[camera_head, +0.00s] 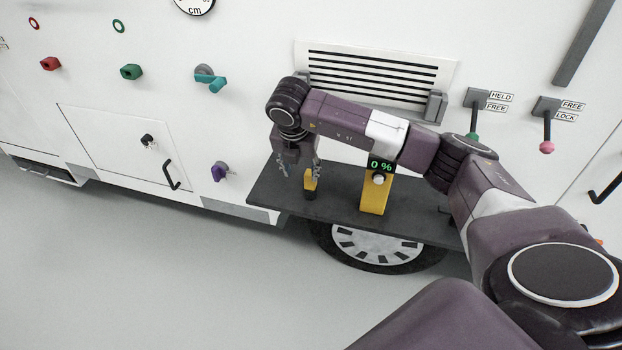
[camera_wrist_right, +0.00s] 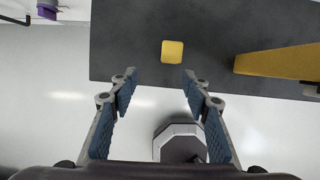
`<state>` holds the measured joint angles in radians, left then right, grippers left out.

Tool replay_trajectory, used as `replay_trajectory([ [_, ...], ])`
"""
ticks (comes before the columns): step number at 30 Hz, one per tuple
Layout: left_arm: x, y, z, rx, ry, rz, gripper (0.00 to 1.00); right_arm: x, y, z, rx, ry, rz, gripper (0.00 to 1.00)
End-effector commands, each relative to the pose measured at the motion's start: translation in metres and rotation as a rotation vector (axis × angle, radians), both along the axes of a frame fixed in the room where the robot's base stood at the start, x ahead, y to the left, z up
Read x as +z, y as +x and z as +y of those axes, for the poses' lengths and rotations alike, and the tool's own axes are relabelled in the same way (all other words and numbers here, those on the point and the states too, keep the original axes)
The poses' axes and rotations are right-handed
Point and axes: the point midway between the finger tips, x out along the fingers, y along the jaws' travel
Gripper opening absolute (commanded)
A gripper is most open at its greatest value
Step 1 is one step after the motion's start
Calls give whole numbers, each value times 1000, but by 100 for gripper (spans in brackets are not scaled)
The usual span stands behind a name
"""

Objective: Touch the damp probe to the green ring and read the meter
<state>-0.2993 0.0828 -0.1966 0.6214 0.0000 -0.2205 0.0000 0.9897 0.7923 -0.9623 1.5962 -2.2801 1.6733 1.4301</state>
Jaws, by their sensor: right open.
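The damp probe (camera_head: 310,181) is a small yellow block with a dark lower end, upright on the dark shelf. Its square yellow top shows in the right wrist view (camera_wrist_right: 172,51), just beyond the fingertips. My right gripper (camera_head: 299,172) is open and empty, close beside the probe; its fingers also show in the right wrist view (camera_wrist_right: 159,78), apart with nothing between them. The yellow meter (camera_head: 375,197) stands on the shelf to the right; its display reads 0 %. The green ring (camera_head: 118,26) is on the white wall at upper left. My left gripper is not in view.
The dark shelf (camera_head: 350,213) juts from the wall above a wheel. A red ring (camera_head: 34,23) is left of the green one. Red, green (camera_head: 131,72), teal (camera_head: 211,78) and purple (camera_head: 219,171) fittings stick out of the wall. Two levers are at right. The floor at left is clear.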

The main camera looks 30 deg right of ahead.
Motion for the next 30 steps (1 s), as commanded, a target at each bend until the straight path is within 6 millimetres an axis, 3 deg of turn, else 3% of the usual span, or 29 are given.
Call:
replay_trajectory([
  [1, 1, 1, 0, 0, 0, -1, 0, 10, 1, -11, -20, -41, -17, 44],
  [4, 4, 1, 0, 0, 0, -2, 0, 15, 3, -22, -45, -77, -30, 44],
  [11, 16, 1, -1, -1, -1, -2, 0, -7, 8, -30, -47, -78, -30, 44],
  [17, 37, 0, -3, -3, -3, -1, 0, -31, 12, -39, -46, -79, -27, 44],
  [21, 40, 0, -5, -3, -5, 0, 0, -48, 17, -43, -45, -78, -29, 44],
  [30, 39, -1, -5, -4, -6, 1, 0, -54, 19, -44, -44, -76, -32, 44],
])
